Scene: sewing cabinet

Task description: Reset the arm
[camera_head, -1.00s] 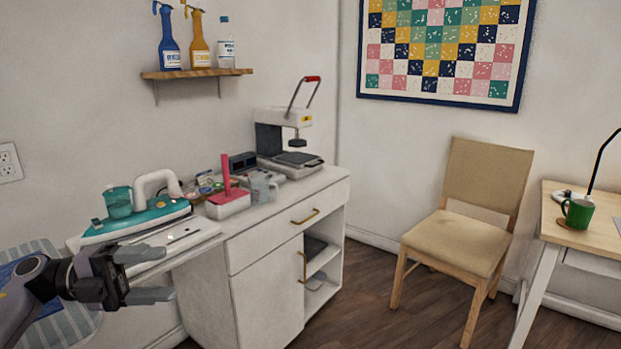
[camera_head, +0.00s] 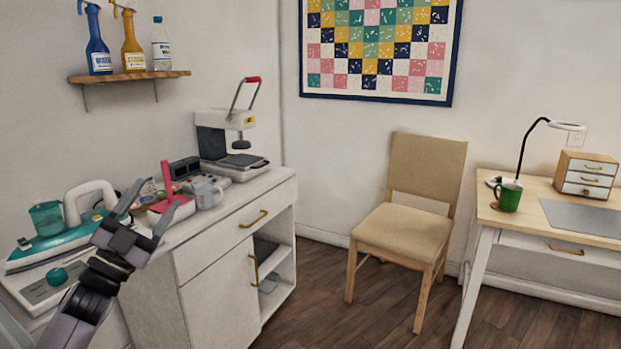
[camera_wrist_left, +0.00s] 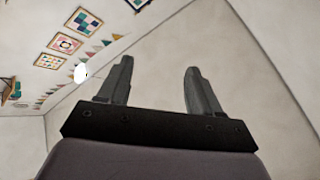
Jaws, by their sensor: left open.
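My left gripper (camera_head: 149,205) is open and empty in the head view. It is raised at the lower left, with its fingers pointing up, in front of the white cabinet's left end. In the left wrist view my left gripper (camera_wrist_left: 158,85) shows two spread fingers with nothing between them, against a bare wall. My right gripper is in neither view.
A beige chair (camera_head: 405,235) stands on open wooden floor. A desk (camera_head: 525,225) with a green mug (camera_head: 510,197) is at right.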

